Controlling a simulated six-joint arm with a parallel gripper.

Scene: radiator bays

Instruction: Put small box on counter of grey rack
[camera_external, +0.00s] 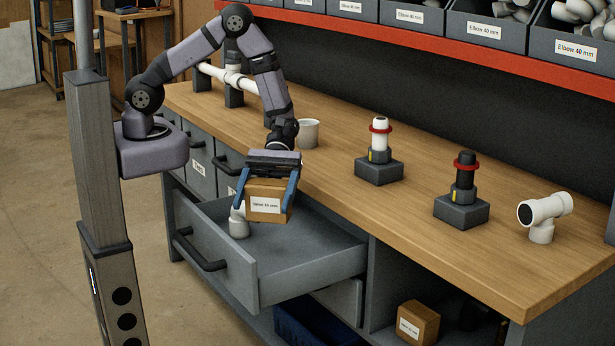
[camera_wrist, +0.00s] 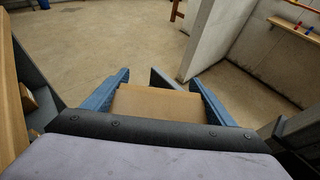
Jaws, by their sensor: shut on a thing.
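A small cardboard box (camera_external: 266,203) with a white label is held between the blue fingers of my gripper (camera_external: 268,195). My gripper is shut on it, above the open drawer (camera_external: 315,262) and in front of the counter's front edge. In the wrist view the same box (camera_wrist: 158,103) sits between the two blue fingers (camera_wrist: 160,95). The counter (camera_external: 325,170) is a wooden top on the grey rack (camera_external: 202,178). The box's underside and what lies directly below it are partly hidden.
The drawer holds a white pipe elbow (camera_external: 239,222). On the counter stand a white cup (camera_external: 308,133), two grey stands with a white valve (camera_external: 379,150) and a black valve (camera_external: 463,190), and a white tee (camera_external: 543,215). Another box (camera_external: 417,322) lies on the lower shelf.

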